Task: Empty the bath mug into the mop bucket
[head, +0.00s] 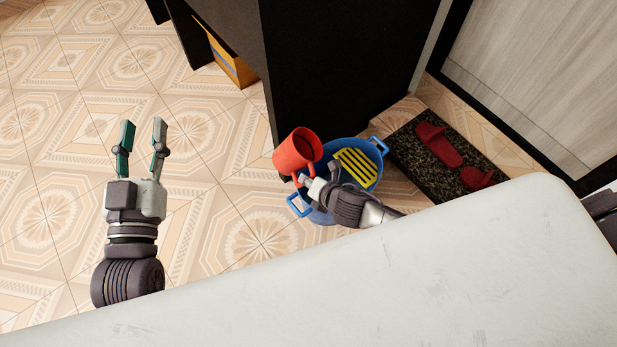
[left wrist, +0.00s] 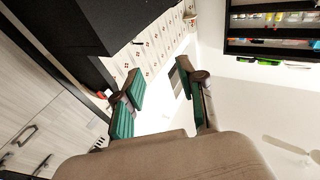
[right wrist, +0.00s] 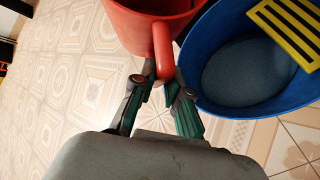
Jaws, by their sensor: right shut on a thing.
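The red bath mug (head: 294,153) is held by its handle in my right gripper (head: 309,184). In the head view it is at the left rim of the blue mop bucket (head: 372,181), with its opening facing up and right. The right wrist view shows the mug (right wrist: 141,28) beside the bucket (right wrist: 222,95), with my right gripper (right wrist: 160,92) shut on the handle. The mug's contents cannot be made out. The bucket has a yellow slotted wringer (head: 355,167). My left gripper (head: 142,128) is open and empty above the floor, well left of the bucket.
A black cabinet panel (head: 335,65) stands just behind the bucket. A dark mat (head: 432,125) with red slippers (head: 439,146) lies to the right. A yellow-orange box (head: 232,62) is under the black furniture. A white surface (head: 400,275) fills the foreground. The tiled floor at left is clear.

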